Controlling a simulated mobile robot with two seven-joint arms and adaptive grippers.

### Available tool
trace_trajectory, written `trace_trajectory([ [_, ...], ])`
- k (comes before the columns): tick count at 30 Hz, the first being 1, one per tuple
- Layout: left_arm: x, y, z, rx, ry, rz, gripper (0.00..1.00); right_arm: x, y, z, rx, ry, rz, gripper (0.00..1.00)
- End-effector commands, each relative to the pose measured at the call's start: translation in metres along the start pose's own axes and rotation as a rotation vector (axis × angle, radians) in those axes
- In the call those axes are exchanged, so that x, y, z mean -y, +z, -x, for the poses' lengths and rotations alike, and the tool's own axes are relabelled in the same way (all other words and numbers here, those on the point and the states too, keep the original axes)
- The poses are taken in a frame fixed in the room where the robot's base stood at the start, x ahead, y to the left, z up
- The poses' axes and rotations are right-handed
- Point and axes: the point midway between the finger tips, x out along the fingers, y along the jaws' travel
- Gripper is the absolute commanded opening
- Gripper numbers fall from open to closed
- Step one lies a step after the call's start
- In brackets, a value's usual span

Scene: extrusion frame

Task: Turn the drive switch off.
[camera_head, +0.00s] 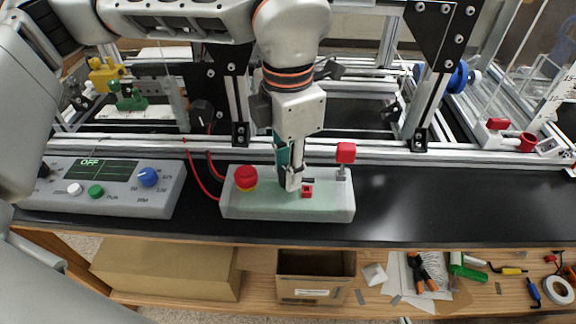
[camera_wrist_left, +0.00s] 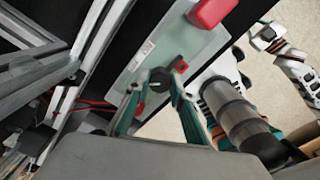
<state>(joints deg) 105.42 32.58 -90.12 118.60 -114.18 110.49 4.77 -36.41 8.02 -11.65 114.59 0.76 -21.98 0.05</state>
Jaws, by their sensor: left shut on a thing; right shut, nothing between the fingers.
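A pale control box (camera_head: 235,208) stands on the black bench top, with a red mushroom button (camera_head: 246,178) at its left end and a red block on a grey post (camera_head: 346,152) at its right end. My left gripper (camera_head: 291,184) points down over the middle of the box. In the left wrist view its teal fingers are closed around a black knob (camera_wrist_left: 158,77), which looks like the drive switch. The knob's marking and exact angle are hidden. A small red piece (camera_head: 307,191) sits just beside the fingertips.
A grey panel (camera_head: 122,205) to the left has a display reading OFF, a blue knob (camera_head: 148,177) and white and green buttons. Red cables run behind the box. The extrusion frame (camera_head: 380,155) stands behind. The bench right of the box is clear.

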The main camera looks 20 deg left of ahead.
Motion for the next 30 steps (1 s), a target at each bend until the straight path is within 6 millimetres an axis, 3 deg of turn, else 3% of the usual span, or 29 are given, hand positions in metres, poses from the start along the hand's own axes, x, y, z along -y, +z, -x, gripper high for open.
trace_trajectory([
  [18,-0.0002,0.0002,0.0006,0.001,0.001,0.045,0.01,-0.0004,0.0006,-0.0002,0.001,0.0,0.001,0.0],
  [19,-0.0002,0.0002,0.0006,0.001,0.001,0.045,0.25,-0.0004,0.0006,-0.0002,0.001,0.0,0.001,0.0],
  [21,-0.0002,0.0002,0.0006,0.001,0.001,0.044,0.39,-0.0003,0.0006,-0.0002,0.001,0.0,0.001,0.0],
  [30,-0.0001,0.0001,0.0004,0.001,0.0,0.043,0.39,-0.0003,0.0013,-0.0002,0.001,-0.001,0.003,0.0],
])
